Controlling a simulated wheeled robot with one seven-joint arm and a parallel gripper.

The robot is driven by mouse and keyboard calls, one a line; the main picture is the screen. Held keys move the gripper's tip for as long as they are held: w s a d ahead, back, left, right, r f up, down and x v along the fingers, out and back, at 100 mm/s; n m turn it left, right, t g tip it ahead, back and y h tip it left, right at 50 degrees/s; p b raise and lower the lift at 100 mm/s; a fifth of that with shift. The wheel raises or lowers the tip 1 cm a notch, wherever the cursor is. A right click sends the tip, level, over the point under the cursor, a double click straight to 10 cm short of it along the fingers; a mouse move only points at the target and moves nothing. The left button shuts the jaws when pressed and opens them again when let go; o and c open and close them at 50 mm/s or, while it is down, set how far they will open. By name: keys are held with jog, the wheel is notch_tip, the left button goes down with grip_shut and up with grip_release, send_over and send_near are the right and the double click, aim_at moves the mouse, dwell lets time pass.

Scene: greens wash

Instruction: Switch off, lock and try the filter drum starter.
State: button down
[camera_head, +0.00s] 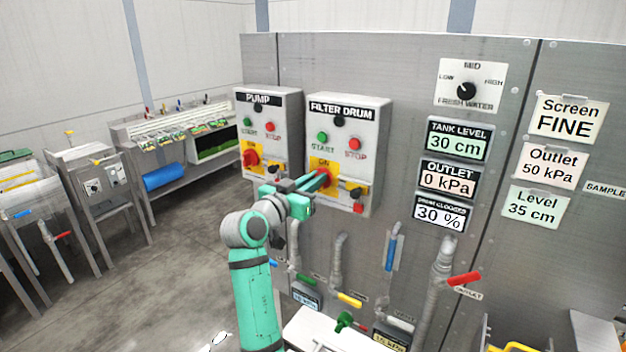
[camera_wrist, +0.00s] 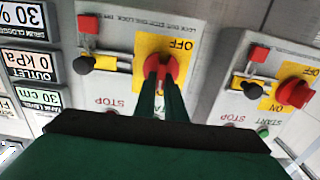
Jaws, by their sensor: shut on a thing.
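The filter drum starter (camera_head: 371,116) is a grey box on the steel panel, with a green START button (camera_head: 322,137) and a red STOP button (camera_head: 353,144). Below these, a red rotary switch (camera_wrist: 161,66) sits on a yellow plate (camera_wrist: 190,57) marked ON and OFF. My gripper (camera_wrist: 161,84) is shut on the red switch, one finger on each side. In the head view my gripper (camera_head: 318,181) partly hides the switch. Beside the plate are a black knob (camera_wrist: 84,63) on a slide and a red block (camera_wrist: 88,25). I cannot tell the exact switch position.
The similar PUMP starter (camera_head: 291,104) stands close on the left, its red switch (camera_head: 250,158) near my gripper. Pipes with a yellow handle (camera_head: 350,299), a blue handle (camera_head: 391,250) and a red handle (camera_head: 465,279) stand below. Display plates (camera_head: 457,141) are on the right.

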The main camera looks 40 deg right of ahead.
jog(key=shift+w+a+f+n, duration=0.25)
jog(key=shift+n, duration=2.7)
jog(key=shift+w+a+f+n, duration=0.2)
jog(key=shift+w+n, duration=0.1)
jog(key=shift+n, duration=2.7)
jog(key=shift+w+a+f+n, duration=0.25)
jog(key=shift+n, duration=3)
jog(key=c, duration=1.8)
grip_release()
jog(key=shift+s+d, duration=0.15)
jog(key=shift+d, duration=0.05)
